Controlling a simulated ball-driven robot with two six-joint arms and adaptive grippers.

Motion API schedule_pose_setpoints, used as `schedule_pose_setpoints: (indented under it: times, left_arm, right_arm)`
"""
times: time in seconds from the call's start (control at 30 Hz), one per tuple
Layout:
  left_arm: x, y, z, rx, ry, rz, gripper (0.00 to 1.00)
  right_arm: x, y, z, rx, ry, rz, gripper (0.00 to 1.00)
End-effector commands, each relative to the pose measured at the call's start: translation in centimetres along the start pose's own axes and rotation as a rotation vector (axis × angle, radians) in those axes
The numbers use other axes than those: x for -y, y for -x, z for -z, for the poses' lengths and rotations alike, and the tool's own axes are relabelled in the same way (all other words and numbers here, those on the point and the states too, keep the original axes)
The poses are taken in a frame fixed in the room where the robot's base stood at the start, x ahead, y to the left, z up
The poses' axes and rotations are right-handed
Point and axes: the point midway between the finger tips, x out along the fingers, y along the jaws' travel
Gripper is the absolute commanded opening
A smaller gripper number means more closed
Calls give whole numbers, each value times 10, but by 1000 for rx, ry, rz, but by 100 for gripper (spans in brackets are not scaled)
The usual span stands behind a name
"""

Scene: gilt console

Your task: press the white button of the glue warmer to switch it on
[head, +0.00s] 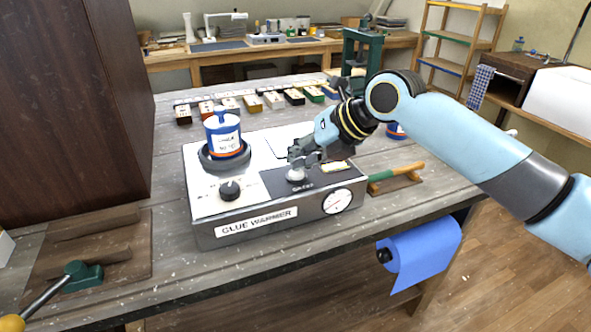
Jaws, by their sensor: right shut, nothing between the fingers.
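The glue warmer (275,222) is a white and grey box on the workbench, with a name label, a dial and a black knob (230,190). A blue and white pot (223,135) sits in its round well. The white button (296,174) is on a dark panel on top of the warmer. My right gripper (297,164) is shut and empty, its fingertips right above the button. I cannot tell whether they touch it. The fingers hide part of the button's far side. My left gripper is not in view.
A dark brown cabinet (70,100) stands at the left of the workbench (165,255). A blue roll (425,250) hangs at the front edge.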

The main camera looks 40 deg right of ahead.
Motion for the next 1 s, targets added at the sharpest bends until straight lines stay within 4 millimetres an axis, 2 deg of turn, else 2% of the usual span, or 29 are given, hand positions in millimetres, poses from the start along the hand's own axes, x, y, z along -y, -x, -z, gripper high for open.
schedule_pose_setpoints:
  times: [0.2, 0.57, 1.0]
  left_arm:
    - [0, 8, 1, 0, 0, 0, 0]
    - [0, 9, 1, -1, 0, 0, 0]
    - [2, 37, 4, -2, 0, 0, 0]
  right_arm:
    - [-7, 9, -7, 1, 1, 0, 0]
    - [-8, 10, -8, 1, 1, -1, 0]
    - [-31, 42, -31, 2, 2, -1, 0]
